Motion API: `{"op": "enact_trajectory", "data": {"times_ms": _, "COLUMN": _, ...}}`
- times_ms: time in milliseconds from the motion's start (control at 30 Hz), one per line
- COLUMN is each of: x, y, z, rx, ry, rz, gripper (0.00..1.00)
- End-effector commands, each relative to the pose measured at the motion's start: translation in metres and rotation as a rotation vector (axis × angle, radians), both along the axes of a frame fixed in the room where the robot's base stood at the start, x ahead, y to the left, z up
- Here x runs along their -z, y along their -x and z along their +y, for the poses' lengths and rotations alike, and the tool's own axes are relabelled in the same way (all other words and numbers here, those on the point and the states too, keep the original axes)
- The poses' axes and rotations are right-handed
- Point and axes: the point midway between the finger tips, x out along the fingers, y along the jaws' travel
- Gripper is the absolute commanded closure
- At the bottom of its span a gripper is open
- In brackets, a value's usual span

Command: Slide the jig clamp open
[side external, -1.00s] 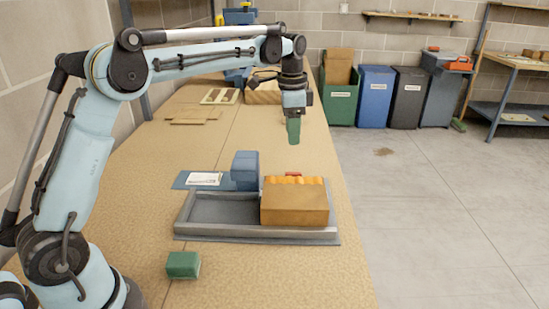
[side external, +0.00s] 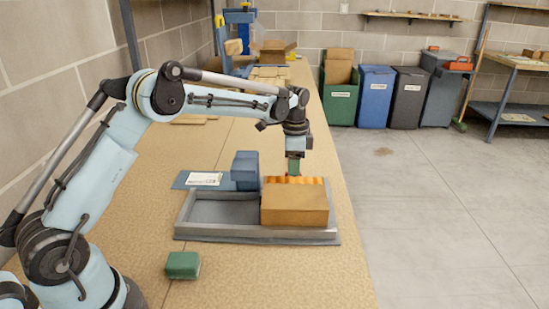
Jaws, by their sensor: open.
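A grey jig frame (side external: 185,222) with raised walls lies on the bench. A tan block (side external: 295,207) with an orange ridged back edge (side external: 272,181) sits in its right half; the left half of the frame is empty. This block looks like the clamp's sliding part, but I cannot be sure. The red part seen there earlier is hidden. The fingers are open; whether they touch or straddle anything is not clear from this side.
A blue block (side external: 245,170) stands just behind the frame, beside a white card (side external: 205,179) on a blue plate. A small green block (side external: 183,265) lies in front at the left. Cardboard pieces (side external: 270,75) are farther back. The bench's right edge is close to the frame.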

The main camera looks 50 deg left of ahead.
Motion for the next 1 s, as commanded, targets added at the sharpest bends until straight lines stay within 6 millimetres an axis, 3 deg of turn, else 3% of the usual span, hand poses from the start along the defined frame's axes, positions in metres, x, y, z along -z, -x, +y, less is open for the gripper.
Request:
{"op": "enact_trajectory", "data": {"times_ms": 200, "x": 0.018, "y": 0.0, "z": 0.0, "rx": 0.0, "ry": 0.0, "rz": 0.0, "gripper": 0.55}}
{"op": "enact_trajectory", "data": {"times_ms": 500, "x": 0.021, "y": 0.0, "z": 0.0, "rx": 0.0, "ry": 0.0, "rz": 0.0, "gripper": 0.55}}
{"op": "enact_trajectory", "data": {"times_ms": 567, "x": 0.02, "y": 0.0, "z": 0.0, "rx": 0.0, "ry": 0.0, "rz": 0.0, "gripper": 0.61}}
{"op": "enact_trajectory", "data": {"times_ms": 800, "x": 0.02, "y": 0.0, "z": 0.0, "rx": 0.0, "ry": 0.0, "rz": 0.0, "gripper": 0.98}}
{"op": "enact_trajectory", "data": {"times_ms": 1000, "x": 0.02, "y": 0.0, "z": 0.0, "rx": 0.0, "ry": 0.0, "rz": 0.0, "gripper": 1.0}}
